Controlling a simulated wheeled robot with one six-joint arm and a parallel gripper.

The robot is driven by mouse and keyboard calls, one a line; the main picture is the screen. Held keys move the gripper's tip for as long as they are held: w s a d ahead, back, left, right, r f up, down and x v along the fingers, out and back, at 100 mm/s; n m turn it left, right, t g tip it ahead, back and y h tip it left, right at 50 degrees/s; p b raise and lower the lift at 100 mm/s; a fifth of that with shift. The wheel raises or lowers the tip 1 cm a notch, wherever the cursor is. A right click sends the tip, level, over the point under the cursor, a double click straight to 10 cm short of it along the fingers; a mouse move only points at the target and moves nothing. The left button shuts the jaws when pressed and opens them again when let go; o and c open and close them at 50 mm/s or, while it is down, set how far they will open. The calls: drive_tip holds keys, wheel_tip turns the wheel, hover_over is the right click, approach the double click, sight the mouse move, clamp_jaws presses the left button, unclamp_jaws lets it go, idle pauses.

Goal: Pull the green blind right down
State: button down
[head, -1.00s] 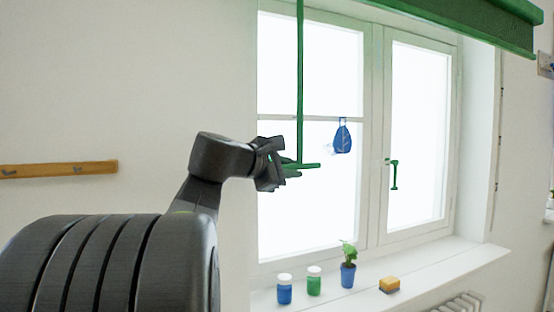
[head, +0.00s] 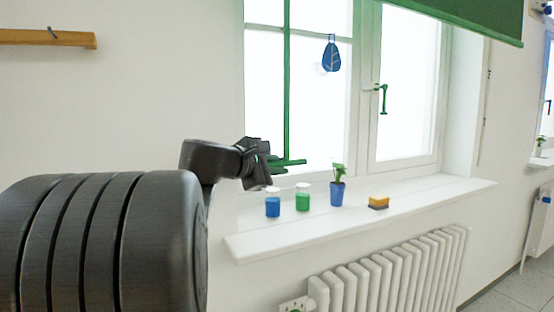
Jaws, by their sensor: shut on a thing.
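The green blind (head: 470,12) hangs across the top right of the head view, covering only the upper part of the window. Its pull is a long green rod (head: 287,90) with a short crossbar (head: 294,162) at its lower end. My gripper (head: 270,165) is shut on the crossbar at its left part, just above the sill at the window's lower left. The fingertips are dark and partly hide the bar. The top of the rod is out of view.
A radiator (head: 400,270) is below.

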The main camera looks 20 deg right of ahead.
wheel_tip(320, 180, down, 24)
drive_tip(key=b, duration=1.7)
drive_tip(key=shift+r, duration=0.15)
drive_tip(key=c, duration=1.4)
unclamp_jaws()
drive_tip(key=shift+s+r, duration=0.1)
drive_tip(key=p+v, duration=0.4)
drive_tip(key=v, duration=0.9)
drive_tip(key=shift+s+a, duration=0.2)
drive_tip(key=shift+a, duration=0.1)
